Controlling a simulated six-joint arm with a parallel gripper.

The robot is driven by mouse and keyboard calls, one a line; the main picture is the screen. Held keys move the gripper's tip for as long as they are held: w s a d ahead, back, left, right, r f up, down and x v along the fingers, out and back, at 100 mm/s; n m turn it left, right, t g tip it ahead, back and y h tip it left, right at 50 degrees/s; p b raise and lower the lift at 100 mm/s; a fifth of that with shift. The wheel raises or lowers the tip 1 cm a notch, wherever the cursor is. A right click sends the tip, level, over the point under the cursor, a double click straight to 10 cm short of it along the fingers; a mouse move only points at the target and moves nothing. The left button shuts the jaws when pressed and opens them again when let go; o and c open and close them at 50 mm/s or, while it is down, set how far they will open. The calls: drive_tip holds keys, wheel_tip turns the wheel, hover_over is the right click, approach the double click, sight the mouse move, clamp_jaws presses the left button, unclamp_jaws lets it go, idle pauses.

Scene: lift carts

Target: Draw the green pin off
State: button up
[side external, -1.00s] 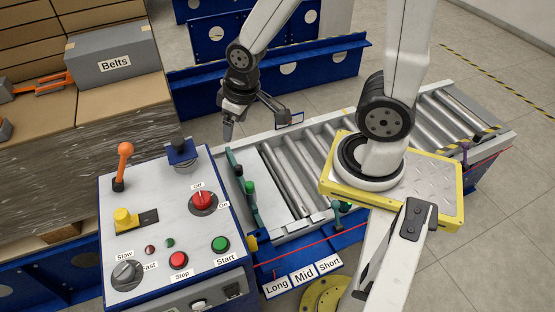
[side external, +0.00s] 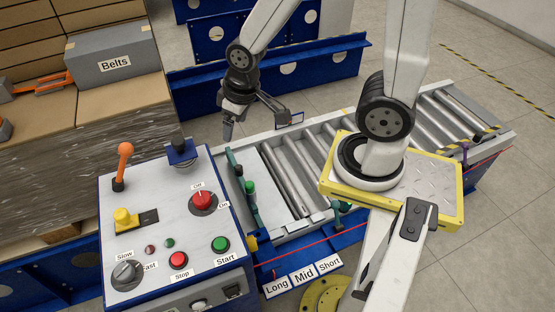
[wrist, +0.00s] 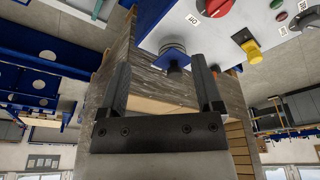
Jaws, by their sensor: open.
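A green pin with a bright green top (side external: 249,187) stands upright at the near left end of the roller conveyor (side external: 262,170), beside the control panel. Part of its lower body is hard to make out. My gripper (side external: 257,121) is open and empty, above and behind the pin, near the conveyor's far side, and touches nothing. In the wrist view my gripper (wrist: 161,70) shows its two dark fingers spread apart with nothing between them. The green pin does not show in that view.
Stacked cartons (side external: 60,15) stand at the back left. A length label strip (side external: 304,275) lies in front.

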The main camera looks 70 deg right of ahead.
drive_tip(key=shift+o, duration=0.4)
